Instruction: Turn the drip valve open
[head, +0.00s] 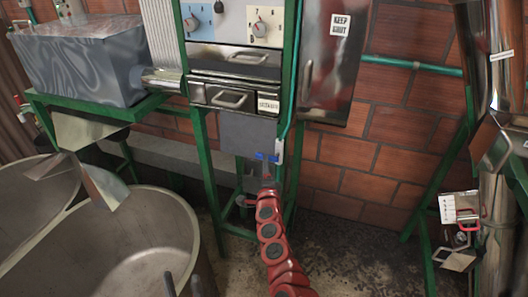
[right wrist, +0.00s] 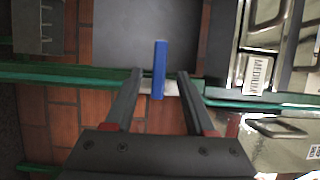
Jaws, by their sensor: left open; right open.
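The drip valve's blue lever (head: 266,157) sits low on the thin green pipe (head: 299,60) beside the control cabinet. In the right wrist view the blue lever (right wrist: 159,62) lies across the green pipe, over a pale valve body (right wrist: 172,88). My right gripper (head: 266,176), on the red arm, is at the lever. In the right wrist view its open fingers (right wrist: 160,84) stand one on each side of the lever, with gaps on both sides.
A large metal tub (head: 120,200) stands at the left under a grey metal box (head: 85,65). The green frame leg (head: 209,180) is left of my right arm. Steel pipes (head: 497,210) and a red-handled part (head: 467,215) are at the right. The floor (head: 345,240) between is clear.

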